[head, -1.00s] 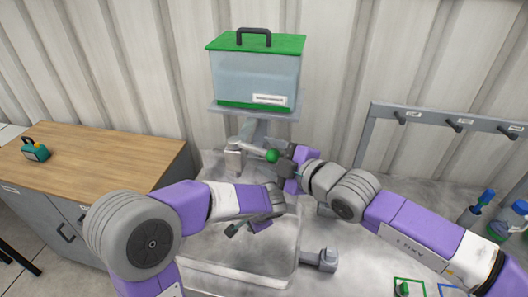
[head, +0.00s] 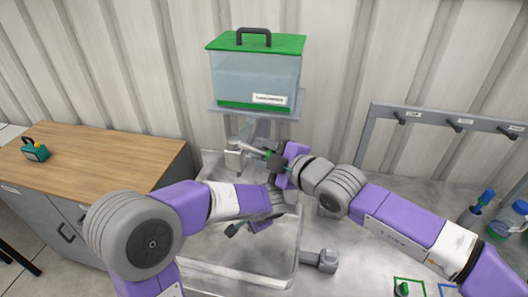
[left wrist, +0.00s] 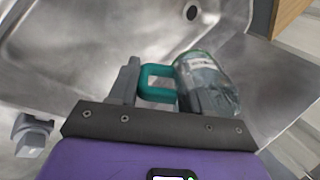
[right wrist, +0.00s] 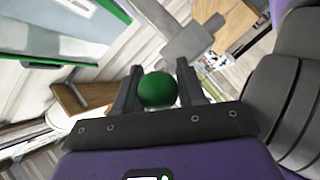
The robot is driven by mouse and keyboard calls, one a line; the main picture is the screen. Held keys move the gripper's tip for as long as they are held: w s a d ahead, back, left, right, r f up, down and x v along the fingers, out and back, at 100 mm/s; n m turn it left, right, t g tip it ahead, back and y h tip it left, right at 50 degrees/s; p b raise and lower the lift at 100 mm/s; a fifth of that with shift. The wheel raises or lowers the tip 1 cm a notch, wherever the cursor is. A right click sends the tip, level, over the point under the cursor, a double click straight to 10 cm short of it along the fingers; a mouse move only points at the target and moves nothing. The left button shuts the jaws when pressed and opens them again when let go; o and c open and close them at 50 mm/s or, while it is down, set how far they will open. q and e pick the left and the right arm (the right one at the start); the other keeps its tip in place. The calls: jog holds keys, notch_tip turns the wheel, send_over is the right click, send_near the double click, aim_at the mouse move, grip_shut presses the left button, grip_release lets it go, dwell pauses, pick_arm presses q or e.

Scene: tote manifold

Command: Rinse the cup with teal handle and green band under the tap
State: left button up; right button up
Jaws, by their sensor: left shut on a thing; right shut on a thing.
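My left gripper (head: 245,227) is low over the sink. In the head view the cup is hidden behind my left gripper and arm. The tap (head: 236,158) sticks out under the tank, above and behind the left gripper. My right gripper (head: 274,161) is at the tap, shut on its round green knob (right wrist: 158,90), which the fingers mostly cover in the head view.
A clear tank with a green lid (head: 255,75) stands on a bracket above the sink (head: 205,255). A wooden-topped cabinet (head: 100,165) is on the left. A grey fixture (head: 322,260) stands at the sink's right edge.

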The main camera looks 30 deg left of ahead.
grip_shut()
jog(key=shift+f, duration=0.1)
pick_arm(q)
jog(key=shift+d, duration=0.1)
pick_arm(e)
jog(key=shift+w+a+f+n+g, duration=0.1)
jog(key=shift+w+n+g, duration=0.1)
jog(key=shift+n+g, duration=0.25)
jog(key=shift+w+r+n+g+y, duration=0.1)
jog(key=shift+w+n+g+y, duration=0.1)
jog(key=shift+w+n+g, duration=0.35)
jog(key=shift+w+r+n+g+y, duration=0.1)
jog(key=shift+n+g+y, duration=0.2)
jog(key=shift+g, duration=0.45)
jog(key=shift+w+n+g+y, duration=0.1)
jog(key=shift+w+n+g, duration=0.25)
jog(key=shift+n+g, duration=0.25)
jog(key=o, duration=1)
grip_release()
jog(key=v, duration=1.2)
